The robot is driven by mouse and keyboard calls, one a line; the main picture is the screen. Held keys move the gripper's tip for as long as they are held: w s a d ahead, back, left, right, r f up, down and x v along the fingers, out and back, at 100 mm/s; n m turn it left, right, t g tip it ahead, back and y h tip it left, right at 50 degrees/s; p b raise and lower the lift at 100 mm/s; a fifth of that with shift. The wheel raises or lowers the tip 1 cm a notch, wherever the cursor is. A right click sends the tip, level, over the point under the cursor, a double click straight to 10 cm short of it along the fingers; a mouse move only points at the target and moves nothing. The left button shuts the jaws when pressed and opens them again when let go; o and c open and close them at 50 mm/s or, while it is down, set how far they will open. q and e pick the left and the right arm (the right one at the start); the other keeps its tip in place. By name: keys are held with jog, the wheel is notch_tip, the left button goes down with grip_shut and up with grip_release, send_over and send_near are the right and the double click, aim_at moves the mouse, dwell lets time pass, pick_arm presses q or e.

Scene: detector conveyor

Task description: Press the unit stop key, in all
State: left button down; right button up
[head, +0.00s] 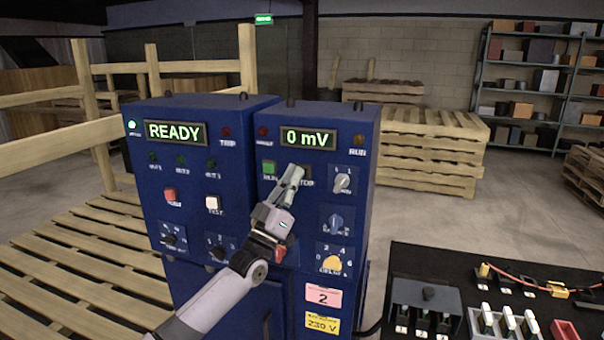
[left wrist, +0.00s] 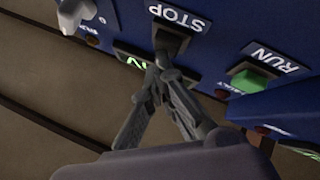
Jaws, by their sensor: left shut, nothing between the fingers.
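The blue right-hand cabinet (head: 357,190) has a display (head: 308,139) reading 0 mV. Below it are a green RUN key (head: 269,167) and a dark STOP key (head: 307,172), partly covered by my left gripper (head: 296,172). In the left wrist view the black STOP key (left wrist: 171,38) sits by its STOP label, with the green RUN key (left wrist: 249,80) to its right. My left gripper (left wrist: 160,71) is shut and empty, its tips at the lower edge of the STOP key. I cannot tell whether they touch it. My right gripper is not in view.
The left cabinet's display (head: 174,132) reads READY, with a red key (head: 170,195) and a white key (head: 213,204) below. Selector knobs (head: 342,183) sit right of the STOP key. A black bench (head: 450,262) with switches stands at right. Pallets (head: 75,250) lie at left.

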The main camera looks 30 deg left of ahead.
pick_arm(q)
jog(key=shift+s+d+h+p, duration=0.15)
jog(key=shift+s+h+p, duration=0.2)
jog(key=shift+s, duration=0.35)
jog(key=s+p, duration=0.1)
jog(key=s, duration=0.1)
jog(key=s+d+p, duration=0.1)
jog(key=s+p, duration=0.1)
jog(key=shift+s+d, duration=0.1)
jog(key=shift+s, duration=0.3)
dwell(0.5)
